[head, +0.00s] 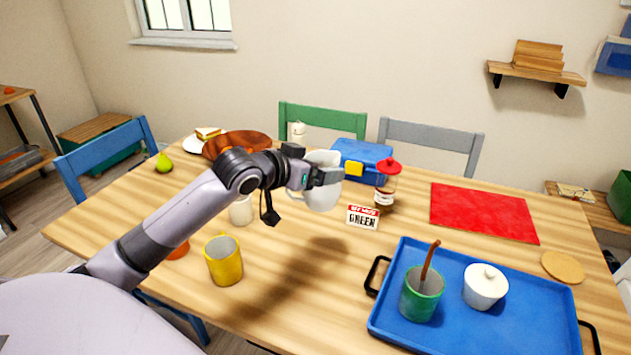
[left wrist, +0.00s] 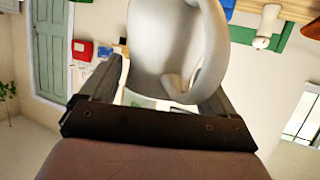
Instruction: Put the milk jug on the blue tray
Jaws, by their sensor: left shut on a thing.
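The white milk jug (head: 322,190) is held above the table by my left gripper (head: 325,176), which is shut on it. In the left wrist view the jug (left wrist: 165,40) sits between the two fingers (left wrist: 165,95), with its curved handle to the right. The blue tray (head: 455,334) lies on the table at the lower right, apart from the jug. My right gripper is in neither view.
Between jug and tray stand a small sign (head: 363,217) and a red-topped jar (head: 386,187). A yellow mug (head: 224,264) and a pale cup (head: 241,210) are nearer my arm. A blue box (head: 363,154) is behind. The tray's front middle and right side look bare.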

